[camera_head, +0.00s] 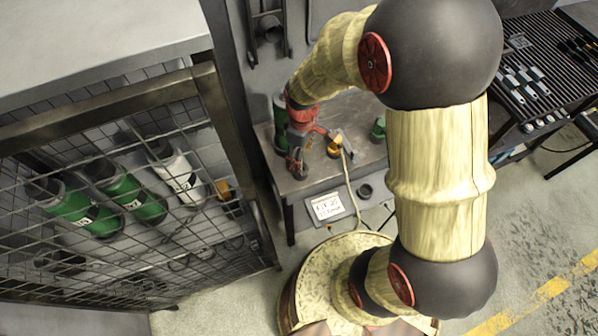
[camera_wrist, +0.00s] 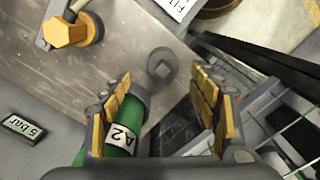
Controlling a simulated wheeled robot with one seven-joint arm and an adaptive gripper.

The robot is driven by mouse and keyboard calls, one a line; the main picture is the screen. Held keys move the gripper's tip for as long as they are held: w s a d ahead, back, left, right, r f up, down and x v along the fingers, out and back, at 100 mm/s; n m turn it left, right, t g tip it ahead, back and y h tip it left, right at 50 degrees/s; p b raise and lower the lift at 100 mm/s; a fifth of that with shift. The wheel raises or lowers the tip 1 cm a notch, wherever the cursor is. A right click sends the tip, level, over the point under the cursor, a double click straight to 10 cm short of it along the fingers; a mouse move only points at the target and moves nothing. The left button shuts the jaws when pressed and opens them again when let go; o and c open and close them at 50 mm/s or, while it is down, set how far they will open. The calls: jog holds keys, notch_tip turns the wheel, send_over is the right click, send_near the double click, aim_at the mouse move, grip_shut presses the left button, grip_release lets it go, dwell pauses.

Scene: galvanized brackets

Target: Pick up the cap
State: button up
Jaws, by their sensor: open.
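The wrist view shows a small dark grey round piece with a square boss (camera_wrist: 162,62), which looks like the cap. It is by the edge of the grey metal table (camera_wrist: 120,45), ahead of my fingertips and between their lines. My gripper (camera_wrist: 161,82) is open, with nothing held between its yellow-padded fingers. In the head view my gripper (camera_head: 298,165) hangs over the left part of the table (camera_head: 327,185); I cannot make out the cap there. A green cylinder labelled A2 (camera_wrist: 120,138) is close beside the left finger, partly hidden by it.
A brass hex fitting (camera_wrist: 66,32) with a hose lies left of the cap. A mesh cage (camera_head: 125,200) with several cylinders stands left of the table. A white sign (camera_head: 325,207) is at the table's front.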

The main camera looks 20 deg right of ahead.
jog(key=shift+w+d+f+n, duration=0.1)
jog(key=shift+f+n, duration=0.05)
jog(key=shift+n, duration=0.15)
jog(key=f+b, duration=0.1)
jog(key=f, duration=0.1)
jog(key=f+b, duration=0.1)
jog(key=f, duration=0.4)
jog(key=shift+s+a+f+b, duration=0.2)
jog(key=shift+a+f+b, duration=0.1)
jog(key=shift+b, duration=0.1)
jog(key=shift+c, duration=0.4)
jog(key=c, duration=1.1)
jog(key=shift+c, duration=0.2)
